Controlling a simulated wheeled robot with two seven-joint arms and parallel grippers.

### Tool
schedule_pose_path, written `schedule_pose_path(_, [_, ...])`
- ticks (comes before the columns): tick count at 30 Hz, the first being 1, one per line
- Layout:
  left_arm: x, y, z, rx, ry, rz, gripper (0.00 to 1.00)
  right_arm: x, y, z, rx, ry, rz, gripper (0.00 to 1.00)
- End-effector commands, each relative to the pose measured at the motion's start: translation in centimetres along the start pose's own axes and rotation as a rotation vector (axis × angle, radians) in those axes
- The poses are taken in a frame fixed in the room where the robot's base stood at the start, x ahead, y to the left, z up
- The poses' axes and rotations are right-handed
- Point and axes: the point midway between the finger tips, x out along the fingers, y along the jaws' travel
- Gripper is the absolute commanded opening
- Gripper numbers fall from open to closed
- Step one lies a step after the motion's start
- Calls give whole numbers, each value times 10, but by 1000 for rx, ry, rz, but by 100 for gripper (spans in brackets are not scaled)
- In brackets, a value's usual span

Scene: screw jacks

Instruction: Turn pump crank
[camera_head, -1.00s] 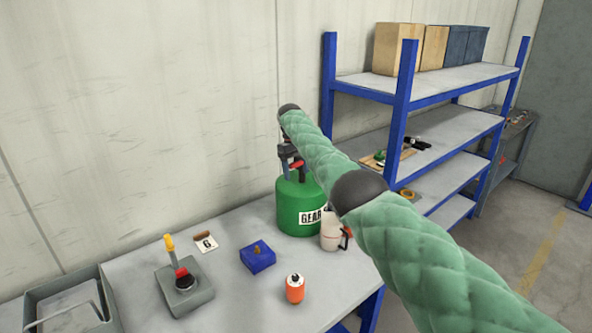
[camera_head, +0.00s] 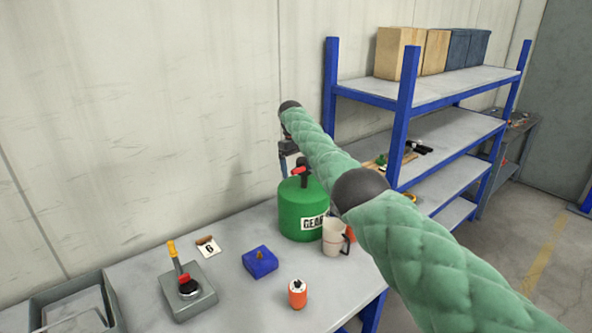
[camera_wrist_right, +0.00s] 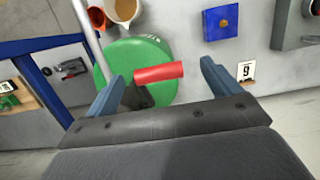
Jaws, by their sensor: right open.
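The pump crank shows as a red handle (camera_head: 299,171) with a black post on top of the green drum (camera_head: 300,212), which carries a label starting "GEAR". In the right wrist view the red handle (camera_wrist_right: 158,73) lies crosswise between the two blue-grey fingers of my right gripper (camera_wrist_right: 160,84), which are spread apart. No firm grip on it shows. In the head view my right gripper (camera_head: 287,152) is just above and left of the handle, partly hidden by my own green-sleeved arm. My left gripper is not in view.
A beige cup (camera_head: 334,238) stands close beside the drum. An orange container (camera_head: 297,294), a blue block (camera_head: 260,262), a grey device with a yellow-handled lever (camera_head: 188,292) and a grey tray (camera_head: 72,306) are on the table. A blue-framed shelf (camera_head: 405,110) stands behind to the right.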

Motion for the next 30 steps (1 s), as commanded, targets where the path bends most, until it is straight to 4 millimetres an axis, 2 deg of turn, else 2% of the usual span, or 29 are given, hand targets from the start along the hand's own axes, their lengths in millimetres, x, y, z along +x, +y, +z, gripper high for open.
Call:
schedule_pose_path(1, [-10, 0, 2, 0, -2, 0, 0, -15, 2, 3, 1, 2, 0, 89])
schedule_pose_path(4, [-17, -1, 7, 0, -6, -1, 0, -26, 4, 6, 3, 2, 0, 89])
schedule_pose_path(9, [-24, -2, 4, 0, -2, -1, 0, -38, 6, 9, 5, 1, 0, 89])
schedule_pose_path(30, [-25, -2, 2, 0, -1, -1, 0, -41, 6, 10, 6, 1, -1, 89])
